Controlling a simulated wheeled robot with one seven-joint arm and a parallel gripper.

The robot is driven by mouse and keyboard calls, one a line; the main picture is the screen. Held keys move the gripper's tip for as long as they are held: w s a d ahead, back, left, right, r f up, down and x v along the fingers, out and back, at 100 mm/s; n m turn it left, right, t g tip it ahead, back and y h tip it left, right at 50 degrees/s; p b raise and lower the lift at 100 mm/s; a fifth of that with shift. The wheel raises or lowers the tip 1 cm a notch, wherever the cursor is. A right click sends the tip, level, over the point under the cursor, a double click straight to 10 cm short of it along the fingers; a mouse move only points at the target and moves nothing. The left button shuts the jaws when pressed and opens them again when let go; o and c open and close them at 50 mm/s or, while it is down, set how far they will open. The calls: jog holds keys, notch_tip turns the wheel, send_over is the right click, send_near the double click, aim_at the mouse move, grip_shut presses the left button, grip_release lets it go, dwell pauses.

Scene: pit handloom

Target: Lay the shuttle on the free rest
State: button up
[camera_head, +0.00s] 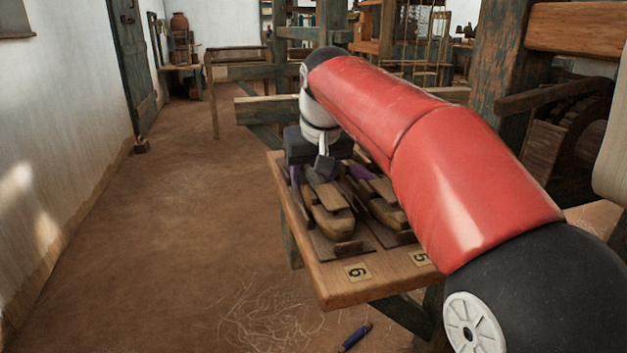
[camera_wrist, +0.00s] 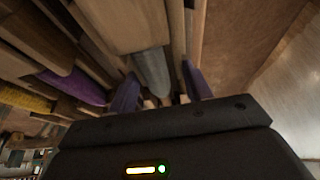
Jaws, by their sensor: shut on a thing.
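A wooden boat-shaped shuttle (camera_head: 332,222) is over the board behind the label "6" (camera_head: 357,271) at the front of the wooden bench (camera_head: 338,293). My gripper (camera_head: 325,168) is shut at its far end, pointing down. The shuttle's wood also shows close up in the wrist view (camera_wrist: 122,22). I cannot tell whether it touches the board. A second shuttle (camera_head: 388,213) lies to its right behind the label "5" (camera_head: 421,258), partly hidden by my red arm. Purple yarn (camera_wrist: 75,88) shows beside it in the wrist view. Further rests are hidden.
Clear brown floor (camera_head: 170,240) lies left of the bench, along the white wall (camera_head: 50,130). A blue pen-like object (camera_head: 356,336) and loose threads lie on the floor in front. Loom posts (camera_head: 505,70) and a toothed wooden wheel (camera_head: 575,128) stand to the right.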

jog(key=o, duration=1.4)
jog(key=shift+f, duration=0.1)
jog(key=shift+c, duration=0.2)
jog(key=p+v, duration=0.3)
jog(key=v, duration=0.9)
jog(key=shift+w, duration=0.1)
